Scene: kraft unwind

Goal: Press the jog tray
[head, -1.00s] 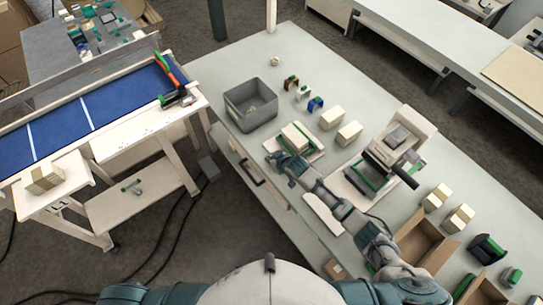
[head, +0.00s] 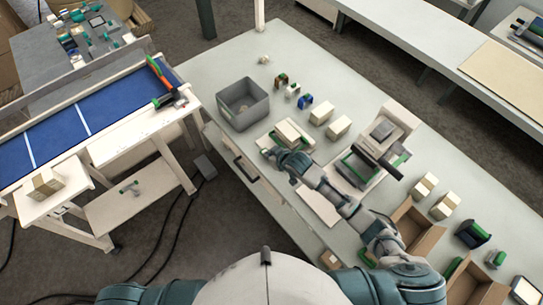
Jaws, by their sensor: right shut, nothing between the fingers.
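What looks like the jog tray (head: 305,147) is a low tray with green edging near the front edge of the long table, with a cream block (head: 288,132) on it. My right gripper (head: 267,153) is shut and empty at the tray's near left corner. It is too small to tell whether its fingertips touch the tray. My right forearm runs from there to the lower right, over a white sheet or plate (head: 318,203). My left gripper is out of view.
A grey bin (head: 243,122) stands left of the tray. Several cream blocks (head: 322,112) lie behind it. A press-like device (head: 355,170) with a black handle and open cardboard boxes (head: 420,229) stand to the right. A blue-topped conveyor (head: 85,118) is at the left.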

